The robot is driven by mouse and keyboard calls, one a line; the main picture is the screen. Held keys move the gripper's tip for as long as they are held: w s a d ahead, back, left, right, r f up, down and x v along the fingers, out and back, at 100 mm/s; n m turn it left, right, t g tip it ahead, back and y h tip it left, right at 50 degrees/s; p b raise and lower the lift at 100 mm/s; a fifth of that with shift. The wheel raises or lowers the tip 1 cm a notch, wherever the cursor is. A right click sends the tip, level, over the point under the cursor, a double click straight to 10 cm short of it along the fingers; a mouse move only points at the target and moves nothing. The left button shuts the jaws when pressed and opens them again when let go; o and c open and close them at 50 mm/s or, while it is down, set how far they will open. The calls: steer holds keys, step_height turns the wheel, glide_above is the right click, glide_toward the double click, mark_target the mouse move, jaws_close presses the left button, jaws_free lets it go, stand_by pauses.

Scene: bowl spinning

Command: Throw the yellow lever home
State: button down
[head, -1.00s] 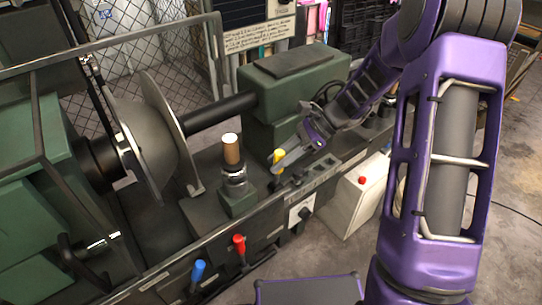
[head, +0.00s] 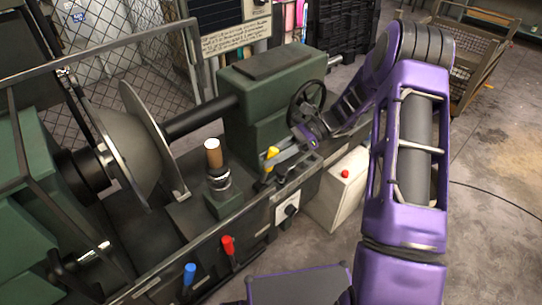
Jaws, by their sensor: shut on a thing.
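The yellow lever (head: 271,154) stands on the front of the green lathe, right of the brown-topped handle, its yellow grip leaning slightly right at the top. My gripper (head: 277,158) comes in from the right and is shut on the yellow lever, just below the top of its grip. The fingers partly hide the lever, and its lower end is dark and hard to make out.
A red lever (head: 228,246) and a blue lever (head: 190,274) are on the front below. A black handwheel (head: 307,101) is behind my wrist. A white box with a red button (head: 345,174) stands right.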

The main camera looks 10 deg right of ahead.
steer(key=shift+d, duration=0.1)
steer(key=c, duration=0.6)
jaws_free()
steer(key=v, duration=1.7)
steer(key=shift+d, duration=0.2)
steer(key=shift+a, duration=0.15)
